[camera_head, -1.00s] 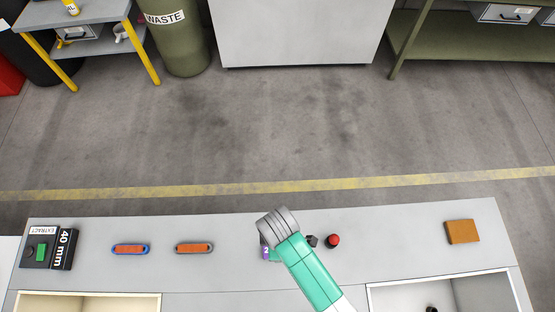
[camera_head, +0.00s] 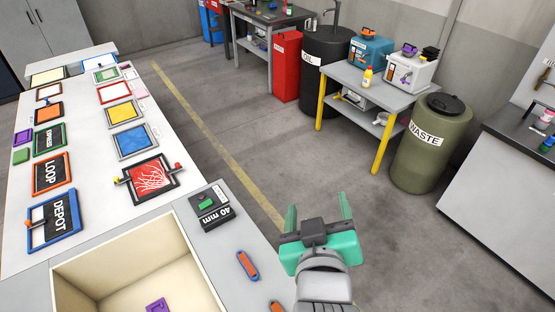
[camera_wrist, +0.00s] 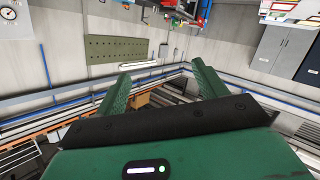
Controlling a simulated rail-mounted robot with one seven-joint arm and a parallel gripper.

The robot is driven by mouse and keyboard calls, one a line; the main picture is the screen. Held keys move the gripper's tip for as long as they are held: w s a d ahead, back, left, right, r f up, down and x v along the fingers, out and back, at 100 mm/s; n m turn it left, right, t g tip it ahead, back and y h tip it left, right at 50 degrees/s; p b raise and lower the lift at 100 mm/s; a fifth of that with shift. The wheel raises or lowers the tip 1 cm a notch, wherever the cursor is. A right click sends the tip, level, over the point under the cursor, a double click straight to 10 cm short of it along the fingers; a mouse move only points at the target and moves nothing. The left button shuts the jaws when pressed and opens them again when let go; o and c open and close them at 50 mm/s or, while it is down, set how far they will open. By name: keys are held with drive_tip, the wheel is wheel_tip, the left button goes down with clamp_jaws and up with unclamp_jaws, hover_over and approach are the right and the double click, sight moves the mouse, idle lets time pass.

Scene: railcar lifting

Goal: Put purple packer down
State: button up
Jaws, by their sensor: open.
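My gripper (camera_head: 318,212) is raised with its two green fingers apart, pointing away over the floor side of the workbench. In the wrist view my gripper (camera_wrist: 155,90) is open, with nothing between the fingers. A purple piece (camera_head: 158,305) lies inside the cream-walled bin at the bottom of the head view, cut off by the frame edge. I cannot tell whether it is the purple packer. It is well to the left of my gripper and apart from it.
A black 40 mm block with a green top (camera_head: 209,207) and an orange-and-blue piece (camera_head: 248,265) are on the bench. The cream bin (camera_head: 205,275) is left of them. Framed boards, including DEPOT (camera_head: 54,222), lie farther left. A WASTE barrel (camera_head: 431,150) stands across the floor.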

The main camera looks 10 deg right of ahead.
drive_tip(key=s+a+r+t+y, duration=0.1)
drive_tip(key=s+a+r+t, duration=0.2)
drive_tip(key=r, duration=0.6)
drive_tip(key=s+a+r+m+t+y, duration=0.1)
drive_tip(key=s+a+r+t, duration=0.2)
drive_tip(key=r, duration=0.6)
drive_tip(key=s+a+r+m+t+y, duration=0.1)
drive_tip(key=s+a+r+t, duration=0.2)
drive_tip(key=r, duration=0.7)
drive_tip(key=shift+s+a+t, duration=0.4)
drive_tip(key=shift+s+a, duration=0.15)
drive_tip(key=shift+a, duration=0.35)
